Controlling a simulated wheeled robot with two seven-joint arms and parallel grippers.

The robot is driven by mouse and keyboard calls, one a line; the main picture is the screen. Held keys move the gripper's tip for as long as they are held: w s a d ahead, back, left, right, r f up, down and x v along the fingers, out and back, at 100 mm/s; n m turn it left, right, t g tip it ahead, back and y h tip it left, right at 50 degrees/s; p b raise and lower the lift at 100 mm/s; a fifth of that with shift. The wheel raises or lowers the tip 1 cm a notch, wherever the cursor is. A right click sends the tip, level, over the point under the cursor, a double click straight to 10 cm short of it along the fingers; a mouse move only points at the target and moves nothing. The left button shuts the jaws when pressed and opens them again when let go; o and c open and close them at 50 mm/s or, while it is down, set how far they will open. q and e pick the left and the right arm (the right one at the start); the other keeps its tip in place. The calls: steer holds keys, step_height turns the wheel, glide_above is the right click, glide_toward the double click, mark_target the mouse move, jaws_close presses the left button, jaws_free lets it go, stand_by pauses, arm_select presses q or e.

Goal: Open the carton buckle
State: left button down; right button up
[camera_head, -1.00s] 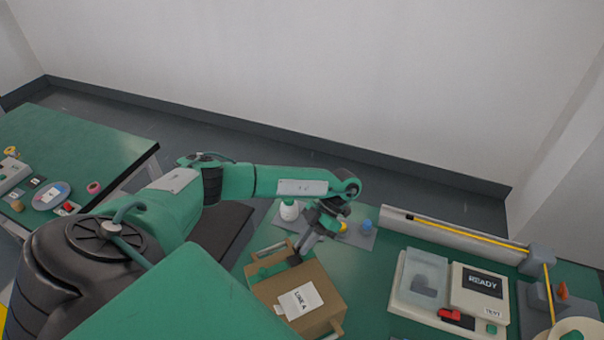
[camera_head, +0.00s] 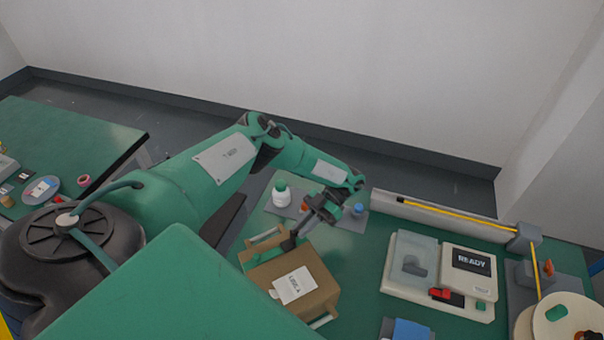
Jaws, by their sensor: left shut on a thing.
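The carton (camera_head: 318,287) is a brown box with a white label (camera_head: 295,285) on its top. It stands on the green table in the lower middle of the head view. A pale bar-like buckle (camera_head: 264,237) shows at its back left edge, and another pale bar (camera_head: 323,320) at its front right edge. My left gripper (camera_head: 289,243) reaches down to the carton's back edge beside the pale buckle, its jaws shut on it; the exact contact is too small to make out. My right gripper is not in view.
A white device reading READY (camera_head: 472,262) stands to the right, before a rail with a yellow cable (camera_head: 450,214). Green table between is clear.

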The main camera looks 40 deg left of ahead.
arm_select(q)
steer(key=shift+d+f+g+b, duration=0.15)
steer(key=shift+f+g+b, duration=0.2)
steer(key=shift+g, duration=0.15)
stand_by(0.4)
steer(key=c, duration=1.4)
jaws_free()
steer(key=shift+w, duration=0.1)
steer(key=shift+o, duration=0.2)
steer(key=shift+r, duration=0.1)
step_height(320, 180, up, 20)
